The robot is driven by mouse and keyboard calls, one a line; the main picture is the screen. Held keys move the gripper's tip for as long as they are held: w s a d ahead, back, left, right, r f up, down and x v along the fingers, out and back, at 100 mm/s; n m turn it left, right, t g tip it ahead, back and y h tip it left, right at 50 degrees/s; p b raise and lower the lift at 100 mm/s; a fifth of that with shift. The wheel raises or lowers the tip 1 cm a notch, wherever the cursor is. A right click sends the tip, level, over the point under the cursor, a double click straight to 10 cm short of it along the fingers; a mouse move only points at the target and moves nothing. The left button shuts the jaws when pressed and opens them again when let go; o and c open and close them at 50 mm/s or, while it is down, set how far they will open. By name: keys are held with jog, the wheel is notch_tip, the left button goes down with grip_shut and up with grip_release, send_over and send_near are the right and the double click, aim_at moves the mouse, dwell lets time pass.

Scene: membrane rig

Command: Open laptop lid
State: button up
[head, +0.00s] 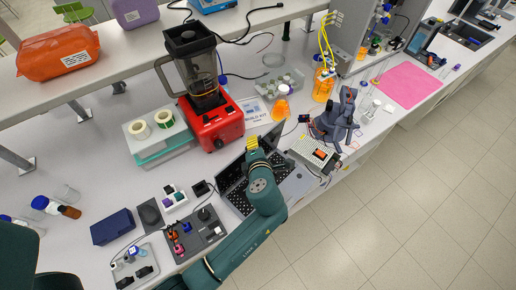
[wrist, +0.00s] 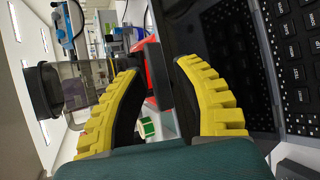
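The laptop (head: 234,194) sits near the front edge of the bench in the head view, its dark keyboard partly hidden by my arm. Its lid (head: 272,137) stands raised behind the keyboard, partly covered by my gripper (head: 252,145). In the wrist view the keyboard (wrist: 292,60) fills the right side, with a dark panel of the lid (wrist: 225,35) beside it. My gripper's yellow fingers (wrist: 160,66) are apart, with a dark grey edge showing between them. I cannot tell whether either finger touches it.
A red blender (head: 214,122) stands behind and left of the laptop. A tool tray (head: 196,232) lies to its left front. A grey device (head: 314,152) and a small dark robot arm (head: 336,120) stand to its right. The floor in front is clear.

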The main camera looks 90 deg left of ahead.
jog(key=v, duration=1.2)
jog(key=shift+r, duration=0.1)
jog(key=shift+c, duration=0.3)
